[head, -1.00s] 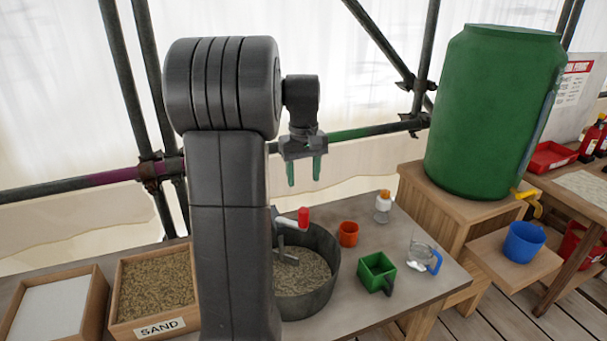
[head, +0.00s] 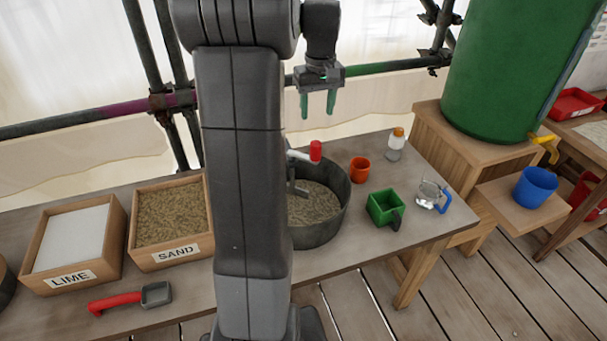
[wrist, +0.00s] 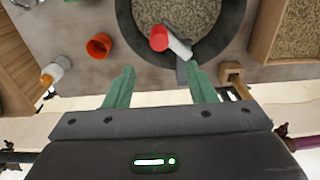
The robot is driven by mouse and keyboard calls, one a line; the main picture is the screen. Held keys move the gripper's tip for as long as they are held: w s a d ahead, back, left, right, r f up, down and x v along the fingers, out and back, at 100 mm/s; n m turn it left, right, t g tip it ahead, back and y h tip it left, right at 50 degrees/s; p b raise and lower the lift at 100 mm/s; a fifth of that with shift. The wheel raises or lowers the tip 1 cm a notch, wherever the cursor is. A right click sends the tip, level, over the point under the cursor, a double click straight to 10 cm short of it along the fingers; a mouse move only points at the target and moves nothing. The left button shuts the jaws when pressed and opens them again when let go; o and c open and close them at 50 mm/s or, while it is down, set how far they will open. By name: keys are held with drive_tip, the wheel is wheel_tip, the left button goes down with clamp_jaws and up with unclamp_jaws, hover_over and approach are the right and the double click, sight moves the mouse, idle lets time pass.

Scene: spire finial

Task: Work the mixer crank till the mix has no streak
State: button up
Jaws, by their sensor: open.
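The mixer is a dark round tub (head: 322,232) on the bench with a grainy grey-brown mix (head: 312,204) inside. Its crank has a pale arm and a red knob (head: 316,150) standing above the tub's rim. My gripper (head: 318,105) is open and empty, pointing down above and behind the tub, apart from the knob. In the wrist view its green fingers (wrist: 160,88) are spread, with the red knob (wrist: 159,38) beyond them. My arm hides the tub's left side. I cannot tell from here whether the mix has streaks.
LIME (head: 72,238) and SAND (head: 168,215) boxes stand left, with a red-handled scoop (head: 130,298) in front. An orange cup (head: 359,169), green box-shaped scoop (head: 385,207), small bottle (head: 395,146) and blue-handled jug (head: 432,197) stand right. A green barrel (head: 510,70) stands farther right.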

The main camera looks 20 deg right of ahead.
sight(316, 143)
drive_tip(key=s+t+b, duration=0.3)
drive_tip(key=s+t, duration=0.1)
drive_tip(key=x, duration=0.4)
drive_tip(key=p+x, duration=0.1)
drive_tip(key=x, duration=0.9)
drive_tip(key=shift+s+d+f, duration=0.1)
drive_tip(key=shift+s+f, duration=0.15)
drive_tip(key=shift+f, duration=0.1)
clamp_jaws()
